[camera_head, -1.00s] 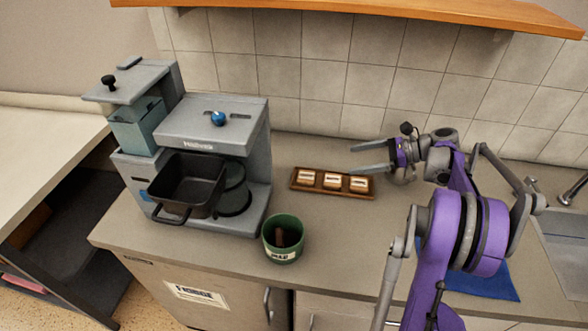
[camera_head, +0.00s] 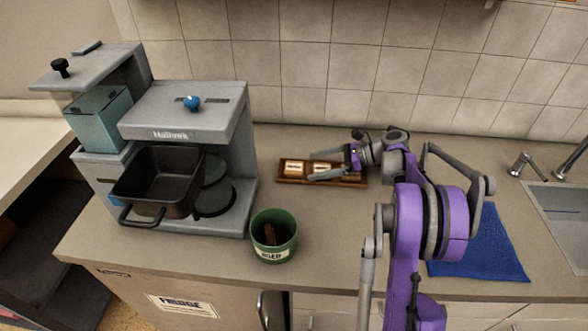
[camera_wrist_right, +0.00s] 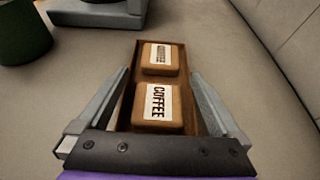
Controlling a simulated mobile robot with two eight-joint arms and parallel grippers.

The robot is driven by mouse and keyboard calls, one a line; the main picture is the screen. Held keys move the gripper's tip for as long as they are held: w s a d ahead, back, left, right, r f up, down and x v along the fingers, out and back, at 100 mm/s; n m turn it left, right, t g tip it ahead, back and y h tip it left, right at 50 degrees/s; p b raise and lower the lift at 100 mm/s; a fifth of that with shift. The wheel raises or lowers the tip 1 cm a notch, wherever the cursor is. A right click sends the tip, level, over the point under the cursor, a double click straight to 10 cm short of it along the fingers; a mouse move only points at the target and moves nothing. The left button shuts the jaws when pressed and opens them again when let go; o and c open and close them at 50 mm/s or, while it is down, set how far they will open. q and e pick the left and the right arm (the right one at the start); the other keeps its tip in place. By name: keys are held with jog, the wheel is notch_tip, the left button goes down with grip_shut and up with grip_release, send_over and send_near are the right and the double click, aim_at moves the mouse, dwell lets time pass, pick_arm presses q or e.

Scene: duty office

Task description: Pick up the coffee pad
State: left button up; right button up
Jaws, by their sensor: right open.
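The coffee pad (camera_wrist_right: 156,110) is a small brown block with a white label reading COFFEE. It lies in a brown wooden tray (camera_wrist_right: 128,100) on the counter, and in the head view it appears as the middle pad (camera_head: 320,168), partly covered by the gripper. My right gripper (camera_head: 312,167) reaches over the tray from the right. In the wrist view its open fingers (camera_wrist_right: 160,74) stand on either side of the tray, with the coffee pad between them and nothing held. Whether they touch the tray I cannot tell. My left gripper is out of view.
Another labelled pad (camera_wrist_right: 161,58) lies farther along the tray; its label is unreadable. A third pad is mostly hidden by my gripper. A green pot (camera_head: 274,236) and a grey coffee machine (camera_head: 190,115) stand left. A blue cloth (camera_head: 480,250) and a sink (camera_head: 560,205) are right.

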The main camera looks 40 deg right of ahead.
aim_at(306, 173)
jog(key=x, duration=0.3)
jog(key=shift+w+a+r, duration=0.1)
jog(key=shift+a, duration=0.25)
jog(key=c, duration=1.3)
